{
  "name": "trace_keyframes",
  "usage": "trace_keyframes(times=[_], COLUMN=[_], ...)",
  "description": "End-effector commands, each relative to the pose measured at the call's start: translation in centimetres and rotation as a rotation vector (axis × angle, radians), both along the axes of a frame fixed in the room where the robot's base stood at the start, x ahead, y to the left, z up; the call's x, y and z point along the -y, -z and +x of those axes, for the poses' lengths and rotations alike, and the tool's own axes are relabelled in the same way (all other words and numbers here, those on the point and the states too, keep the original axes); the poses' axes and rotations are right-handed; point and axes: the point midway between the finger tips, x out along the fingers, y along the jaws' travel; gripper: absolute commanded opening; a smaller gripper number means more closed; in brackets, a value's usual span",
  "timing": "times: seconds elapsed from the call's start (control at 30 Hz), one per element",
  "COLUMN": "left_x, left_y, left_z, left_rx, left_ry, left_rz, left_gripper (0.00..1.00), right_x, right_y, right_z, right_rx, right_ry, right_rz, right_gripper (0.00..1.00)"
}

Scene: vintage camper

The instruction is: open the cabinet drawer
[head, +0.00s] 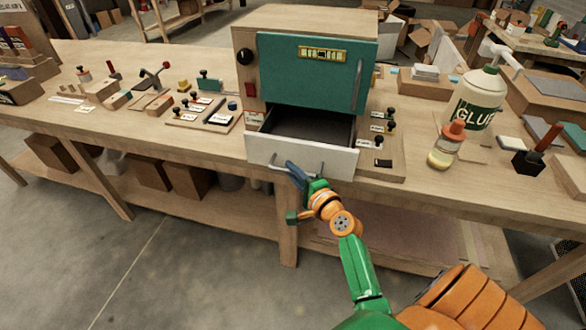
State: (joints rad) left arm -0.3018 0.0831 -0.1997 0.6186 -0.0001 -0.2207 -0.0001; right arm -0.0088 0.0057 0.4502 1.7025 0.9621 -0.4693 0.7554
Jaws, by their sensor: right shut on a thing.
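The wooden cabinet (305,22) with a teal door (318,75) stands on the workbench in the middle of the head view. Its white-fronted drawer (335,160) below the door is pulled out, and its dark inside (312,125) shows empty. A bar handle (283,161) runs across the drawer front. My right gripper (295,172) is at the handle and shut on it; its fingers partly hide the bar. My left gripper is not in view.
The workbench (215,145) holds a glue bottle (475,100) and a small orange-capped bottle (447,145) to the right. Several small stamps and blocks lie left of the cabinet. Cardboard boxes (147,172) stand on the shelf below. The floor in front is clear.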

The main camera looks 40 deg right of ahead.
Motion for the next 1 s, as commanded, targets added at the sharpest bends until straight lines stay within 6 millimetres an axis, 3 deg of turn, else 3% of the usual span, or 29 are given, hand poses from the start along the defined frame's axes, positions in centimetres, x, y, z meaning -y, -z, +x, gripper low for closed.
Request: trace_keyframes(times=[0.27,0.3,0.4,0.73,1.0], left_x=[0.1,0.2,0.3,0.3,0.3], left_y=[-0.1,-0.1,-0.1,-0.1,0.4], left_z=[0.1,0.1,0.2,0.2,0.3], left_rx=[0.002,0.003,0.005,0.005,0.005], left_ry=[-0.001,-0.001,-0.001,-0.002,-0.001], left_rz=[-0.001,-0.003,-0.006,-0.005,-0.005], left_gripper=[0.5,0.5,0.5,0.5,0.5], right_x=[0.0,0.0,0.0,0.0,-0.5], right_y=[-0.5,-0.5,-0.5,-0.4,-1.0], right_z=[0.1,0.1,0.1,-0.4,-5.7], right_rx=[0.012,0.012,0.011,0.01,0.009], right_ry=[0.001,0.001,0.001,0.002,0.001], right_rz=[-0.003,-0.003,-0.003,-0.003,-0.005], right_gripper=[0.0,0.18,0.44,0.44,0.44])
